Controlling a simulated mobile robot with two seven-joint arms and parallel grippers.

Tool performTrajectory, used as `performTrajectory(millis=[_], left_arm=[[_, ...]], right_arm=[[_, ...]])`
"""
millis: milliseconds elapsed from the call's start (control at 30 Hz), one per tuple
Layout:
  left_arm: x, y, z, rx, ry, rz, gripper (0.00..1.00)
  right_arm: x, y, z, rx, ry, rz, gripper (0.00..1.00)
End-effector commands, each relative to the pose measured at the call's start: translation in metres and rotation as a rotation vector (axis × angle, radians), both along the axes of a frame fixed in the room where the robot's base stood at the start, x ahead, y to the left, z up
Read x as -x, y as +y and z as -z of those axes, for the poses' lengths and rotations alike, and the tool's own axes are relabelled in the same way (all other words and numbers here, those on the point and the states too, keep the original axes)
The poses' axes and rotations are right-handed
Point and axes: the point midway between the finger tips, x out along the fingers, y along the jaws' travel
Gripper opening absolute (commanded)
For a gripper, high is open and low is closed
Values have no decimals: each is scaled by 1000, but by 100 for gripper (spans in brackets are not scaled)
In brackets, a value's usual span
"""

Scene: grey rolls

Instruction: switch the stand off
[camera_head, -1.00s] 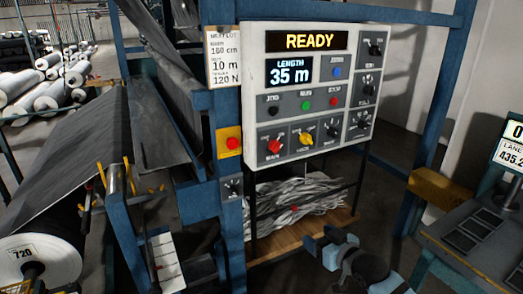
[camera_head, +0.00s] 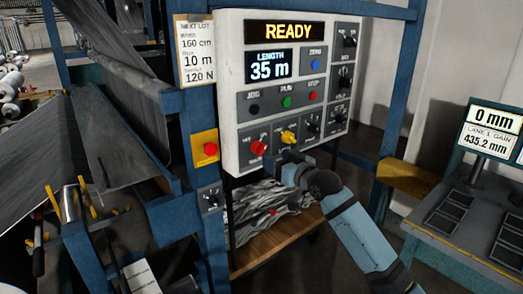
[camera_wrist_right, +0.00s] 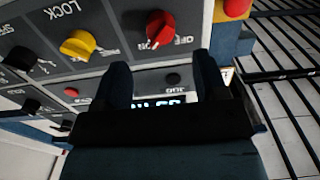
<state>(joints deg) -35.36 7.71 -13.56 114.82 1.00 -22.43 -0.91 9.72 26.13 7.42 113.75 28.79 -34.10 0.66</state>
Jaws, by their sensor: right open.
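The white control panel (camera_head: 228,95) of the stand shows READY and LENGTH 35 m on lit displays. The red rotary knob (camera_head: 258,148) is at its lower left, with a yellow knob (camera_head: 288,137) to its right. My left gripper is not seen.
A red push button on a yellow box (camera_head: 210,149) is left of the panel. A small dark switch (camera_head: 210,198) is below it. Blue posts (camera_head: 190,120) flank the panel. Grey scrap lies on a wooden shelf (camera_head: 270,250) underneath. A bench with a display (camera_head: 490,130) stands at right.

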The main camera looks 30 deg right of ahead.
Motion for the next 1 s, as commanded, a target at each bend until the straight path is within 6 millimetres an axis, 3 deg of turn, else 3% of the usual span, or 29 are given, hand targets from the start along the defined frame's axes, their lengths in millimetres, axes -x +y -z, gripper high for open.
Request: performTrajectory(millis=[100,300,500,767,800,1000], left_arm=[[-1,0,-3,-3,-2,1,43],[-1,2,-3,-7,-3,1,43],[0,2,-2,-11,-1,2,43],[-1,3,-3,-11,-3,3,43],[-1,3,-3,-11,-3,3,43],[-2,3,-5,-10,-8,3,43]], right_arm=[[-26,2,-2,-1,-1,0,66],[-58,5,-1,-1,0,0,66],[-72,6,0,-1,0,0,66],[-73,6,1,0,0,0,66],[-73,6,1,0,0,0,64],[-73,6,1,0,1,0,18]])
